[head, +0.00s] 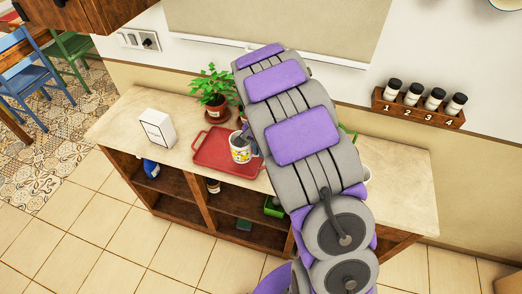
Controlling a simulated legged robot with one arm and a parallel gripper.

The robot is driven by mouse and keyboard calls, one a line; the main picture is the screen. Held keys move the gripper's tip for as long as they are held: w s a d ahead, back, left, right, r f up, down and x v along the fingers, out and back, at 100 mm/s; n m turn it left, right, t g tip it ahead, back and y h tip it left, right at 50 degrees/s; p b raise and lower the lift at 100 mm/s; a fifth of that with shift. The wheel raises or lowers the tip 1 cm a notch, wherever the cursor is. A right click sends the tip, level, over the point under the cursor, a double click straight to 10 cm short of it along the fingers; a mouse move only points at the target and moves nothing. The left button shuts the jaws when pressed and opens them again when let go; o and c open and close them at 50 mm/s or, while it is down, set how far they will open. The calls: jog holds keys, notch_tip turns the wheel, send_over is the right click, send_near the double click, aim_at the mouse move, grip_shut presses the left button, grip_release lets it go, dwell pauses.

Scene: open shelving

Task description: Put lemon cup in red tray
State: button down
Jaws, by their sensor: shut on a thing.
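The lemon cup (240,155) is white with yellow lemon prints. It appears over the right part of the red tray (213,158); I cannot tell whether it touches the tray. The tray lies on the top of the shelving unit. My gripper (243,138) is at the cup's upper rim, shut on the cup. The gripper is small in the view, and my arm hides part of it and the area to the right of the tray.
A potted plant (212,90) stands just behind the tray. A white box (157,130) stands to the left. A rack (417,107) with several numbered jars is on the wall at right. The countertop (120,125) is clear at far left.

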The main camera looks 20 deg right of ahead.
jog(key=w+f, duration=0.1)
jog(key=d+f+b, duration=0.1)
jog(key=w+d+f, duration=0.1)
jog(key=f, duration=0.1)
jog(key=shift+w+b, duration=0.3)
jog(key=shift+w, duration=0.05)
jog(key=shift+r, duration=0.15)
jog(key=shift+d, duration=0.25)
jog(key=c, duration=1.3)
grip_release()
jog(key=shift+o, duration=0.5)
jog(key=shift+a, duration=0.15)
